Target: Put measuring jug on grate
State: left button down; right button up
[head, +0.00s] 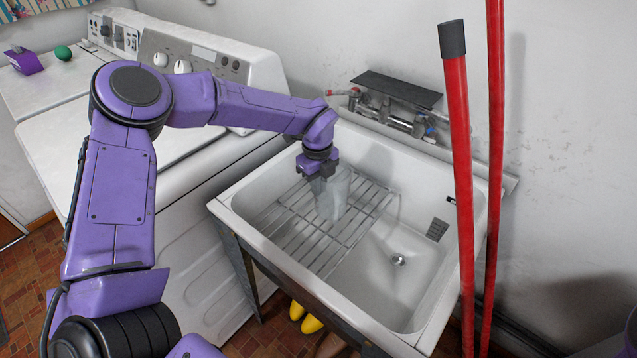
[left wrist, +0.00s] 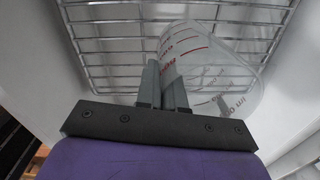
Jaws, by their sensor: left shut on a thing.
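The measuring jug (head: 334,196) is clear with red markings, which show in the left wrist view (left wrist: 212,65). My left gripper (head: 320,181) is shut on the jug's wall at its near side; its fingers also show in the left wrist view (left wrist: 163,88). The jug is at the wire grate (head: 297,240), inside the left half of the white tub. In the left wrist view the grate bars (left wrist: 110,45) lie behind the jug. I cannot tell whether the jug's base touches the bars. My right gripper is in neither view.
The tub (head: 418,330) has raised walls, and a drain (head: 398,260) in its bare right part. Taps (head: 385,115) and a dark shelf (head: 397,88) are at the back. Red poles (head: 461,170) stand at the right front. A white washing machine (head: 190,215) stands to the left.

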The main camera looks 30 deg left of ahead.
pick_arm(q)
jog(key=c, duration=1.3)
grip_release()
jog(key=shift+f, duration=0.1)
jog(key=shift+o, duration=0.2)
notch_tip(320, 180, up, 12)
jog(key=shift+s+r+b, duration=0.2)
jog(key=shift+r+b, duration=0.05)
jog(key=shift+b, duration=0.05)
